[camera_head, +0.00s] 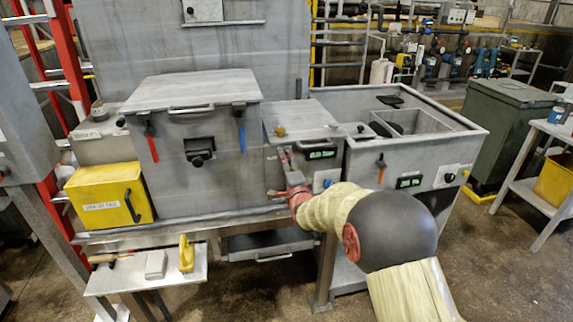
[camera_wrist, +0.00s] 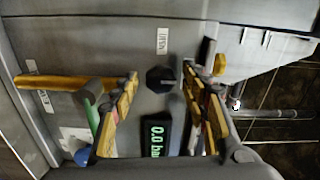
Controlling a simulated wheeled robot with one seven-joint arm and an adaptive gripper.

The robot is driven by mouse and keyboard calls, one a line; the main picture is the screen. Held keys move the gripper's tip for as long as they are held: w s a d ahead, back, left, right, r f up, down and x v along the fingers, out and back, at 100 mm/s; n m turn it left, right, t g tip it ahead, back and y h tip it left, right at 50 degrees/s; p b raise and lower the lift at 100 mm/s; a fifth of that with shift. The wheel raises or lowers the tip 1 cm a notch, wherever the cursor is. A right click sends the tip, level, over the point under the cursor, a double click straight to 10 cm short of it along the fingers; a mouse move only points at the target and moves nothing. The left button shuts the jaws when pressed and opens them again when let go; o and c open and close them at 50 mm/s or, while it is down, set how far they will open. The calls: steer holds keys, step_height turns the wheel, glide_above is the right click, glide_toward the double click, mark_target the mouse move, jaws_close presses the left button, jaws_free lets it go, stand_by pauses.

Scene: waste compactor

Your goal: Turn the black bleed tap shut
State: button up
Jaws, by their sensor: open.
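The black bleed tap (camera_wrist: 160,78) is a dark, faceted knob on the grey panel in the wrist view. A light pointer mark shows on its right side. A small white label (camera_wrist: 162,41) is above it in the picture. My gripper (camera_wrist: 163,99) is open, with its yellow-padded fingers on either side of the tap; the right finger is very near it, and I cannot tell if it touches. In the head view my gripper (camera_head: 281,176) is at the front of the middle grey unit, and I cannot make out the tap there.
A lit green display (camera_wrist: 158,135) is below the tap in the wrist view. A yellow bar (camera_wrist: 50,82) is at left and a yellow knob (camera_wrist: 220,64) at right. In the head view, a yellow box (camera_head: 105,195) and an open grey bin (camera_head: 455,140) flank the area.

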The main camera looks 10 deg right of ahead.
steer(key=shift+o, duration=0.3)
steer(key=s, duration=1.2)
